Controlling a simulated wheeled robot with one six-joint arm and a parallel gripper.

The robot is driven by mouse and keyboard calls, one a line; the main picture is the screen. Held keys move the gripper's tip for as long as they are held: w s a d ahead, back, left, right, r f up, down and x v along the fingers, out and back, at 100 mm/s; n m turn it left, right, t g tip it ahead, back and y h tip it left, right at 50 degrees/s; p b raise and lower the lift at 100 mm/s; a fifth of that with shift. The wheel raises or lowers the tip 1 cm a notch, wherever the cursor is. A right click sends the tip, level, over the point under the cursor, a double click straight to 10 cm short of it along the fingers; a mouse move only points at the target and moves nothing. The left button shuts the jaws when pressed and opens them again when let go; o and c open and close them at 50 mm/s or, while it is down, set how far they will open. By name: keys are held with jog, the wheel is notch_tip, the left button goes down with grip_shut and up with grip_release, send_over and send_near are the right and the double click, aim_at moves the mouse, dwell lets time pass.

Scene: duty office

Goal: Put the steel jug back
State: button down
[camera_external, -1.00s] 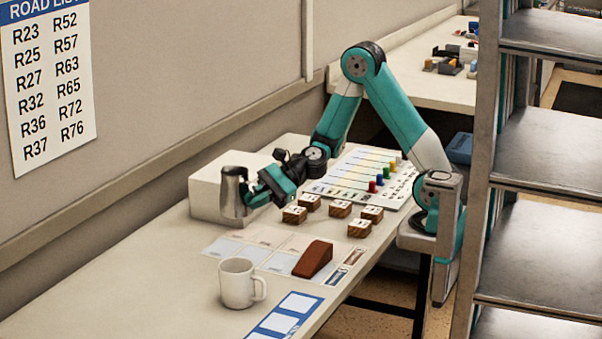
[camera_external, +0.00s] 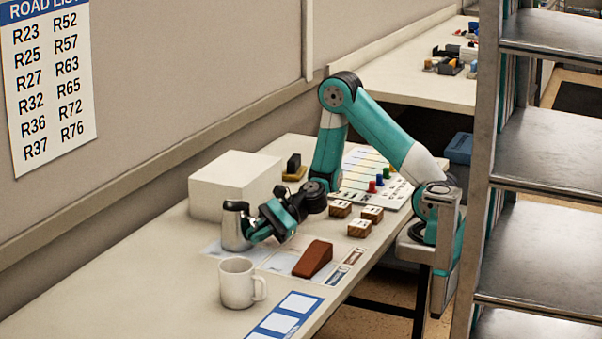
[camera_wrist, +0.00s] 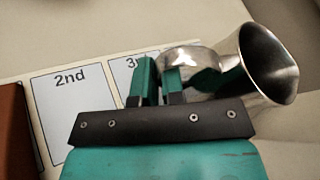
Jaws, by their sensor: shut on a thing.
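The steel jug (camera_external: 234,228) stands about upright near the back end of the pale card strip (camera_external: 275,262), in front of the white box. My gripper (camera_external: 255,232) reaches it from the right and is shut on its handle. In the wrist view the fingers (camera_wrist: 160,80) close around the curved handle, and the shiny jug (camera_wrist: 268,62) has its open mouth toward the right. I cannot tell whether its base touches the strip. The strip shows "2nd" (camera_wrist: 70,105) and a partly hidden card beginning with 3.
A white mug (camera_external: 236,284) stands nearer the camera, and a brown wedge (camera_external: 313,258) lies on the strip. The white box (camera_external: 235,180) stands behind the jug. Several wooden blocks (camera_external: 359,228) lie to the right.

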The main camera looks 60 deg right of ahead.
jog(key=c, duration=1.2)
grip_release()
jog(key=shift+f, duration=0.1)
jog(key=shift+c, duration=0.2)
